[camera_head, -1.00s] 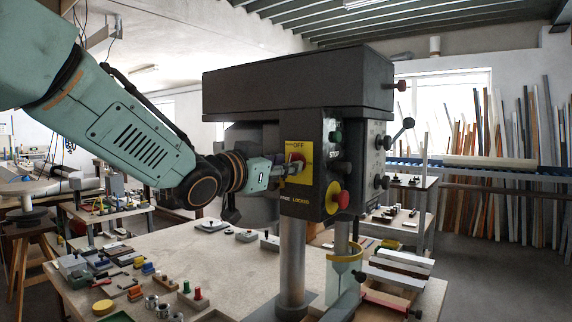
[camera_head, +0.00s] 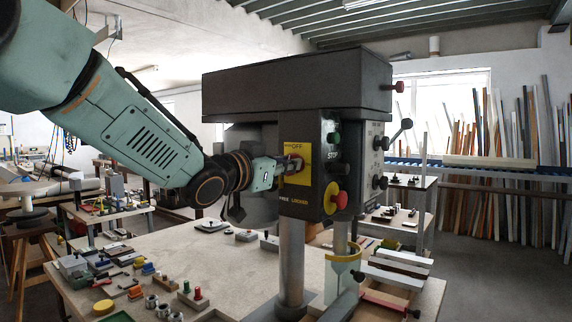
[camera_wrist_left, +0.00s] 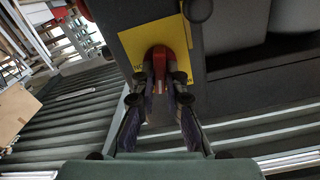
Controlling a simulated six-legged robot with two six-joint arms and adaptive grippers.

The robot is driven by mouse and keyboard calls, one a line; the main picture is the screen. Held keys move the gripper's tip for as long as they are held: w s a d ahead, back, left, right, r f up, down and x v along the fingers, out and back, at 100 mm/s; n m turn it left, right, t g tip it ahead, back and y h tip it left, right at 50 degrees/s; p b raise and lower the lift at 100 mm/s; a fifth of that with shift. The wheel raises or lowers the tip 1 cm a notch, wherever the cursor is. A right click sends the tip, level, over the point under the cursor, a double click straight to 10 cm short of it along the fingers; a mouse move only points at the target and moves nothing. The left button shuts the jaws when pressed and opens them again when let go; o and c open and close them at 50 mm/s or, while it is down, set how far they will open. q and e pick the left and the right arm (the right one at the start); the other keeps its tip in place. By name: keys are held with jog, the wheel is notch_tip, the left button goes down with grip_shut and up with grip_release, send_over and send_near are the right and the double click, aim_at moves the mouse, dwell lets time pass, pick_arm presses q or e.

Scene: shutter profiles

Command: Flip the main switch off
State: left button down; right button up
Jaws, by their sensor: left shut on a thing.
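The main switch is a red rotary handle (camera_wrist_left: 172,38) on a yellow plate (camera_head: 290,148) marked OFF, on the front of the dark drill press head (camera_head: 285,88). My left gripper (camera_head: 290,167) reaches in from the left. Its fingers cover most of the handle in the head view. In the left wrist view the left gripper (camera_wrist_left: 165,85) has its two fingertips on the handle, one on each side. It is shut on the handle. The handle's exact angle is hard to tell. My right gripper is not in view.
A red mushroom button (camera_head: 340,199), a green button (camera_head: 334,137) and black knobs sit right of the plate. A lever with a ball (camera_head: 407,124) sticks out on the right. The bench (camera_head: 190,245) below holds many small parts. The space left of the press head is otherwise free.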

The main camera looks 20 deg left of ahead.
pick_arm(q)
jog(key=n+p, duration=0.3)
jog(key=shift+a+p, duration=0.1)
jog(key=shift+p, duration=0.3)
dwell(0.3)
jog(key=c, duration=1.4)
grip_release()
jog(key=v, duration=0.7)
jog(key=shift+s, duration=0.25)
